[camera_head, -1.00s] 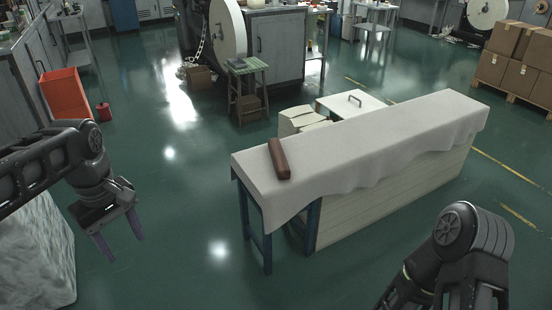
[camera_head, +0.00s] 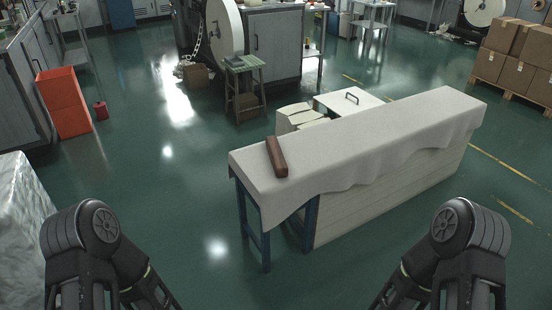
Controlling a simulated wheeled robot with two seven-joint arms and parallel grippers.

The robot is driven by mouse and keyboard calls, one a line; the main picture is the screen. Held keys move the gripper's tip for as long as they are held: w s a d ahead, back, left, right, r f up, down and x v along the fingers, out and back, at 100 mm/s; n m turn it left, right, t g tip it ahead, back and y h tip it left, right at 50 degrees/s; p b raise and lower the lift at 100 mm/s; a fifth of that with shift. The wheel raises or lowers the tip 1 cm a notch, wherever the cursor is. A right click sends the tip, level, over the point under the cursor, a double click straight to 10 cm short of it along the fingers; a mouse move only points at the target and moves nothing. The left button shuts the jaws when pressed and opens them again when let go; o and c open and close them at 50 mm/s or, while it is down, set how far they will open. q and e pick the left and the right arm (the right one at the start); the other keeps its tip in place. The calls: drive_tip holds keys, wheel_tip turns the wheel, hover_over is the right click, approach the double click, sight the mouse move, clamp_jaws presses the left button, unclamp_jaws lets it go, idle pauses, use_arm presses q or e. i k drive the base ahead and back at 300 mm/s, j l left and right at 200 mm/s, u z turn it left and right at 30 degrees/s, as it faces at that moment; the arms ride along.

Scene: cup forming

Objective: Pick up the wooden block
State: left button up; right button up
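The wooden block (camera_head: 277,157) is a reddish-brown bar lying on the left end of a long table covered with a grey-white cloth (camera_head: 365,137). Nothing is touching the block except the cloth under it. My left arm shows at the lower left and my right arm at the lower right, both well short of the table. Only their dark elbow links show; both grippers are outside the picture.
The green floor is clear between my arms and the table. White boxes (camera_head: 344,102) stand behind the table. A small green stool (camera_head: 245,86) stands farther back. An orange bin (camera_head: 64,103) is at the left. Cardboard boxes (camera_head: 519,58) are stacked at the upper right.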

sight(278, 164)
drive_tip(key=i+j, duration=0.7)
drive_tip(key=j, duration=0.15)
drive_tip(key=i+j+z, duration=0.1)
drive_tip(key=i+j, duration=0.2)
drive_tip(key=j, duration=0.15)
drive_tip(key=i+j, duration=0.65)
drive_tip(key=j, duration=0.25)
drive_tip(key=i+j+z, duration=0.1)
drive_tip(key=i+j, duration=0.25)
drive_tip(key=j, duration=0.15)
